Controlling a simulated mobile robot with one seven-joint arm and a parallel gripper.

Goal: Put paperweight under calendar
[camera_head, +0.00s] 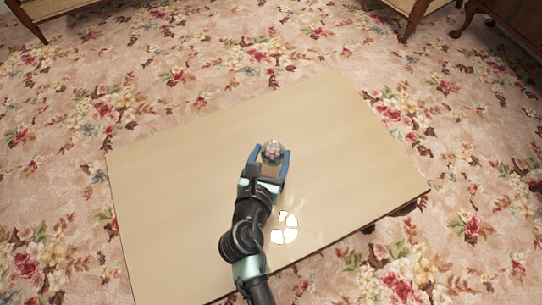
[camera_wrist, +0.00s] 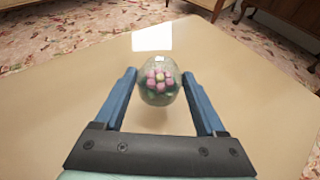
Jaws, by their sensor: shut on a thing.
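The paperweight (camera_head: 272,152) is a round clear glass ball with pink flowers and green leaves inside. It also shows in the wrist view (camera_wrist: 158,80), between the two blue fingers. My gripper (camera_head: 271,155) is shut on the paperweight, with one finger on each side of it, over the middle of the table. A faint shadow lies below the ball in the wrist view; I cannot tell exactly how high it is above the tabletop. No calendar is visible in either view.
The pale, glossy table (camera_head: 170,190) has a bare top around my gripper, with bright reflections near its front. Flowered carpet (camera_head: 75,120) surrounds it. Wooden furniture legs (camera_head: 408,28) stand at the far edge of the room.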

